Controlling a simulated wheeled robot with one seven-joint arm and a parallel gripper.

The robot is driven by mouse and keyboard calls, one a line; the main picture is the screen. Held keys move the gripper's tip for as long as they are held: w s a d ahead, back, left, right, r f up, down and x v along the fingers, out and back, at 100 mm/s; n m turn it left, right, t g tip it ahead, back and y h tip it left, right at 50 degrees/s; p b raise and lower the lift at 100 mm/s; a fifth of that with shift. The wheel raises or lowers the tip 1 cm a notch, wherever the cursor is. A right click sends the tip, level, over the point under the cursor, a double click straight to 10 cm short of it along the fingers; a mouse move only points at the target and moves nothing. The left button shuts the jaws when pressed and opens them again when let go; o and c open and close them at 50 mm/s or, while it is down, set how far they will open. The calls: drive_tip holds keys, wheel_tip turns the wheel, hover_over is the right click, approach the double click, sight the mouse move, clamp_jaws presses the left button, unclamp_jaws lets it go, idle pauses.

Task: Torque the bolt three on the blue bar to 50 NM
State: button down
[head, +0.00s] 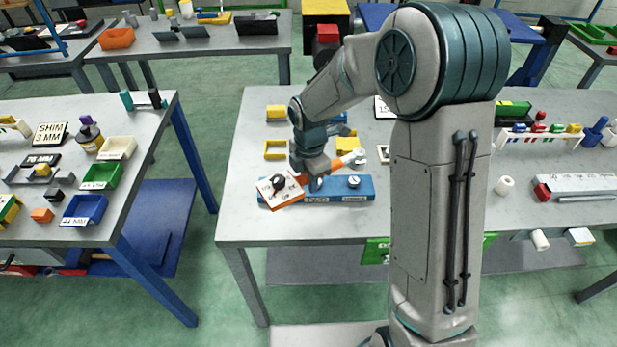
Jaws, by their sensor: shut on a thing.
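The blue bar (330,197) lies on the middle table, with pale lettering on its front face. A bolt (353,181) with a round metal head stands near its right end. Any other bolts on the bar are hidden or too small to tell, so I cannot number this one. My gripper (316,183) is low over the bar's left half, shut on an orange-and-white tool (347,161) that sticks out to the right, above the bar. An orange-and-white block (283,193) with a dark knob is at the bar's left end; I cannot tell whether it touches the tool.
Yellow blocks (275,150) lie behind the bar at left. My arm hides part of the table to the right. A rack (540,138) of coloured parts and a grey case (577,186) stand at far right. The table (245,215) is bare at front left.

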drive_tip(key=shift+f+b, duration=1.95)
drive_tip(key=shift+f, duration=1)
drive_tip(key=shift+f+b, duration=0.35)
drive_tip(key=shift+f, duration=0.4)
drive_tip(key=shift+w, duration=0.1)
idle(0.5)
drive_tip(key=shift+w+a+m, duration=0.25)
drive_tip(key=shift+w+m, duration=0.2)
drive_tip(key=shift+w, duration=0.1)
drive_tip(key=shift+w+a+m, duration=0.25)
drive_tip(key=shift+w+m, duration=0.2)
drive_tip(key=shift+w, duration=0.05)
drive_tip(key=shift+w+a+m+b, duration=0.25)
drive_tip(key=shift+w+m+b, duration=0.1)
drive_tip(key=shift+w+m, duration=0.25)
drive_tip(key=shift+w+a+m, duration=0.1)
drive_tip(key=shift+w+m, duration=0.2)
drive_tip(key=shift+w, duration=0.25)
drive_tip(key=shift+w, duration=0.15)
drive_tip(key=shift+w+a+m, duration=0.15)
drive_tip(key=shift+w+m, duration=0.85)
drive_tip(key=shift+w, duration=0.05)
